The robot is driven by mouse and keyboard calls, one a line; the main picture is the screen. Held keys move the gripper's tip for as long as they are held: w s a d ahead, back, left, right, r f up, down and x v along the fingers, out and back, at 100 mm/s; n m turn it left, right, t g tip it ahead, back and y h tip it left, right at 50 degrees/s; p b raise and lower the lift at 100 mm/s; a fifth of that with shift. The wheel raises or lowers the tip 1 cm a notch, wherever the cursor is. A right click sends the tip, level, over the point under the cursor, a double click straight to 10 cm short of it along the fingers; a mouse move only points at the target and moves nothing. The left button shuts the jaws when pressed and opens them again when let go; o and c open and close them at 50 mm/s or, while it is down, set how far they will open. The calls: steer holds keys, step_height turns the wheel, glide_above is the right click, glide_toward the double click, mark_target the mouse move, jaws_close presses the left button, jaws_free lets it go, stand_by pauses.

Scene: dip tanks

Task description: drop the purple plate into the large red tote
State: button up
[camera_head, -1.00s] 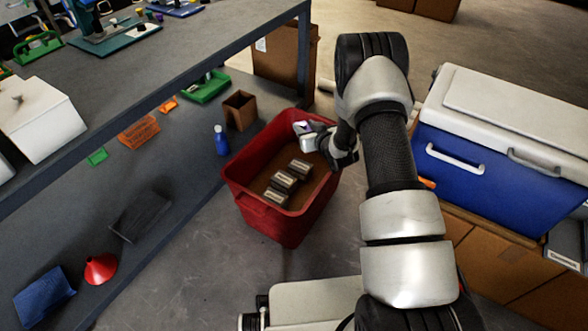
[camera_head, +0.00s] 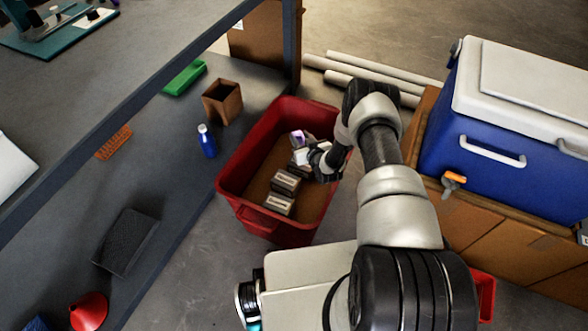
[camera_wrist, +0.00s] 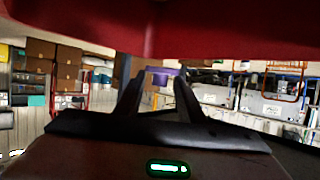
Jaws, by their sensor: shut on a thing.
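The large red tote (camera_head: 282,233) stands on the floor in the middle of the head view, between the shelf and the cooler. My gripper (camera_head: 301,147) is over the tote's far right part. It is shut on the purple plate (camera_head: 296,138), of which only a small part shows. In the wrist view the purple plate (camera_wrist: 166,72) shows as a small strip between the fingertips of my gripper (camera_wrist: 161,78). A red tote wall (camera_wrist: 150,32) runs across the top of that view. I cannot tell how far the plate is above the tote's floor.
Dark blocks (camera_head: 284,184) lie on the tote's brown floor, partly hidden by my gripper. A blue bottle (camera_head: 207,143) and a brown open box (camera_head: 222,102) stand on the lower shelf at left. A blue cooler (camera_head: 467,133) on cartons bounds the right side.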

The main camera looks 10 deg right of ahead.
step_height(320, 180, down, 6)
steer(key=b, duration=0.4)
steer(key=shift+f, duration=0.1)
steer(key=o, duration=1.3)
steer(key=shift+c, duration=0.2)
steer(key=p+v, duration=0.5)
steer(key=v, duration=1.2)
steer(key=shift+r, duration=0.2)
steer(key=shift+s+d, duration=0.1)
